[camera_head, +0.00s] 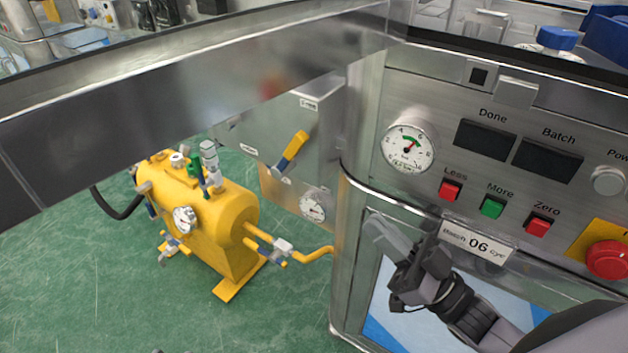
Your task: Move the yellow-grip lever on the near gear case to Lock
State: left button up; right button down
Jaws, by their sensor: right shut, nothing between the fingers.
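The lever with the yellow grip (294,147) is on the grey metal gear case (322,139), left of the control panel. Its grip points up and to the right, and its lower end sits at the pivot. A small label is above right of the grip and another is left of the pivot; both are too small to read surely. My right gripper (430,246) is shut and empty, in front of the machine's lower door, right of and below the lever and well apart from it. My left gripper is not in view.
The control panel carries a gauge (408,148), small red and green buttons (492,207) and a red emergency stop (608,260). A yellow tank (215,225) with pipes stands on the green floor (90,285). A steel beam (200,95) crosses above the gear case.

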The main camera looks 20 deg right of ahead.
send_near(298, 151)
jog(key=b+x, duration=0.1)
jog(key=x, duration=0.4)
jog(key=shift+w, duration=0.3)
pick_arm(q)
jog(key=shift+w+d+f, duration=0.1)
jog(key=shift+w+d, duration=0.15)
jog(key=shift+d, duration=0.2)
pick_arm(e)
jog(key=shift+w+a+r, duration=0.3)
jog(key=shift+w+a, duration=0.1)
jog(key=shift+w, duration=0.05)
